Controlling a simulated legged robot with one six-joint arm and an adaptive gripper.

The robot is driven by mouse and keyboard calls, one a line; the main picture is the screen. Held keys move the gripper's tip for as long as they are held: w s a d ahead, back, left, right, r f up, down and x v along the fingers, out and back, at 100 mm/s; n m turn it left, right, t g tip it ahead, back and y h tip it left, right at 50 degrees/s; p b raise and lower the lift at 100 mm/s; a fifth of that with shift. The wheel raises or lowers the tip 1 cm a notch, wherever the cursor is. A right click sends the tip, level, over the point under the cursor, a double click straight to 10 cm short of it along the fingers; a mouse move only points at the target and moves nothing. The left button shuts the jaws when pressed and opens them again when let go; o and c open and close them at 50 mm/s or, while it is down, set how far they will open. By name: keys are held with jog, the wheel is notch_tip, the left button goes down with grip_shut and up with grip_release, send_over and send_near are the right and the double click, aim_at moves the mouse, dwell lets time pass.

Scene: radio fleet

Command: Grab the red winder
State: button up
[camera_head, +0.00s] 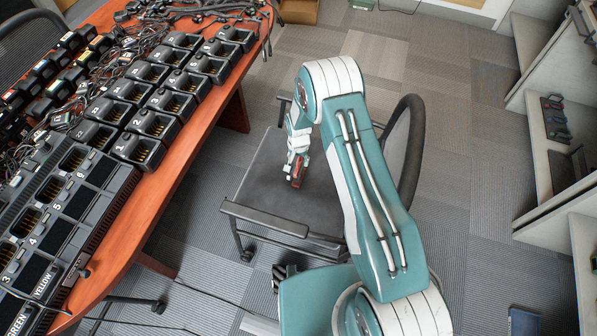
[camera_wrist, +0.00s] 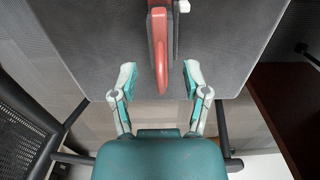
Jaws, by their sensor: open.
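In the head view the winder (camera_head: 297,178) shows as a small red and dark piece just below my gripper (camera_head: 295,160). In the wrist view my gripper (camera_wrist: 158,80) is open. Its two fingertips stand to the left and right of the winder's near end, with gaps on both sides. I cannot tell how far above the seat the fingertips are.
A wooden table (camera_head: 178,160) at left carries several black radio chargers (camera_head: 137,149) and cables. The chair's armrest (camera_head: 262,219) and a dark curved chair part (camera_head: 408,130) flank the seat. White shelving (camera_head: 560,130) stands at right. Carpet floor is open between.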

aim_at(299, 169)
jog(key=f, duration=0.4)
jog(key=shift+w, duration=0.2)
grip_shut()
jog(key=shift+s, duration=0.1)
